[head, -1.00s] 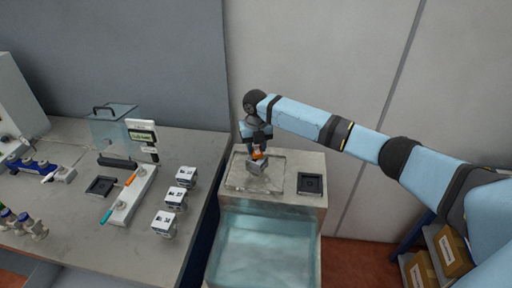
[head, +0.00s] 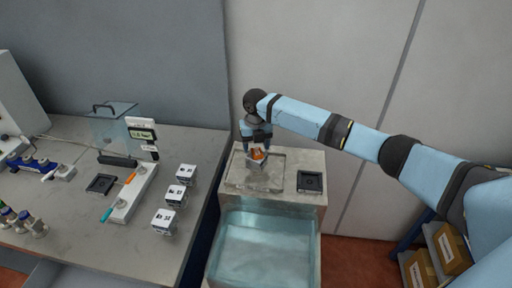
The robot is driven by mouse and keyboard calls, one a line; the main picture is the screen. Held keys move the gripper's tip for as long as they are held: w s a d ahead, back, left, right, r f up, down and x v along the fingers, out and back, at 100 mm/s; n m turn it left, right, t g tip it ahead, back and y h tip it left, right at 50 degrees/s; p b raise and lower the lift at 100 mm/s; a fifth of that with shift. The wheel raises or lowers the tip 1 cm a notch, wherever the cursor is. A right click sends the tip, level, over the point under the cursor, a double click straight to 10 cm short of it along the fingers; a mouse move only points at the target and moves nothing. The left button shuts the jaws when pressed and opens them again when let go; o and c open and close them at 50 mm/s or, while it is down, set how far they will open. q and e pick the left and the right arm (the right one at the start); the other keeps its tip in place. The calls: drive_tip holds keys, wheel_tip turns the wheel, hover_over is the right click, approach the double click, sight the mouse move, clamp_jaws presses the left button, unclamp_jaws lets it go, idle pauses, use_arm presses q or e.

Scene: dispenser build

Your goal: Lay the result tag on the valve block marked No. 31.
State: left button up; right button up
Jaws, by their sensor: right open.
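Three small valve blocks with white labelled tops stand in a row on the grey bench: a back one (head: 187,171), a middle one (head: 176,194) and a front one (head: 164,219). Their numbers are too small to read surely. I cannot make out a result tag. My left gripper is out of view.
The water tank (head: 262,246) lies in front of the ledge. A black square fixture (head: 310,181) is right of the tray (head: 238,183). On the bench are a display (head: 142,134), a clear box (head: 112,128), a black square pad (head: 101,184) and a pen rack (head: 130,196).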

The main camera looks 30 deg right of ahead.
sight(256, 149)
wheel_tip(256, 149, up, 11)
drive_tip(key=b, duration=0.1)
drive_tip(key=shift+r, duration=0.15)
idle(0.5)
